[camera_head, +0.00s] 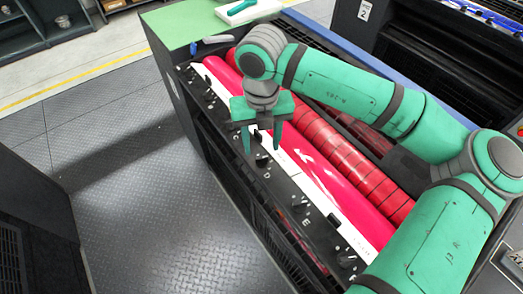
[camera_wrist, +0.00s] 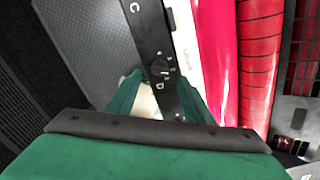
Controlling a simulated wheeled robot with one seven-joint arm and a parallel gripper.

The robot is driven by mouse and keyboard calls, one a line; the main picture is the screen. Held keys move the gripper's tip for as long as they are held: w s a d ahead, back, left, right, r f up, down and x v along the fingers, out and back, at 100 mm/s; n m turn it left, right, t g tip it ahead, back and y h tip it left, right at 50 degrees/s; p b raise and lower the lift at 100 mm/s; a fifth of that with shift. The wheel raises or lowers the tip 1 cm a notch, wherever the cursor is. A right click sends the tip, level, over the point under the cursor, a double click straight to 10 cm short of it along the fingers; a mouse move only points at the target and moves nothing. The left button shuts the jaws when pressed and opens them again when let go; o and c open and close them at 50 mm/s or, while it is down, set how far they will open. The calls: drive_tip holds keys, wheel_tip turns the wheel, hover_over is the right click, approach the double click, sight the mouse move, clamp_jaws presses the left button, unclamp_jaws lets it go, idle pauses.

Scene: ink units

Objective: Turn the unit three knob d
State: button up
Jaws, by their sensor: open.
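Knob D (camera_wrist: 159,68) is a small black knob on the black strip along the unit's edge, with a white letter D beside it in the wrist view. My gripper (camera_head: 262,151) points down over this strip in the head view, its green fingers apart and empty. In the wrist view the fingers (camera_wrist: 158,84) stand on either side of the strip near the D mark. I cannot tell how high they are above the knob.
More lettered knobs line the black strip (camera_head: 318,232), with C (camera_wrist: 135,6) further up in the wrist view. A white strip and red rollers (camera_head: 325,150) lie right of the knobs. The diamond-plate floor (camera_head: 130,180) on the left is clear. A green top (camera_head: 185,22) is at the back.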

sight(262, 157)
drive_tip(key=shift+f, duration=2.45)
drive_tip(key=c, duration=1)
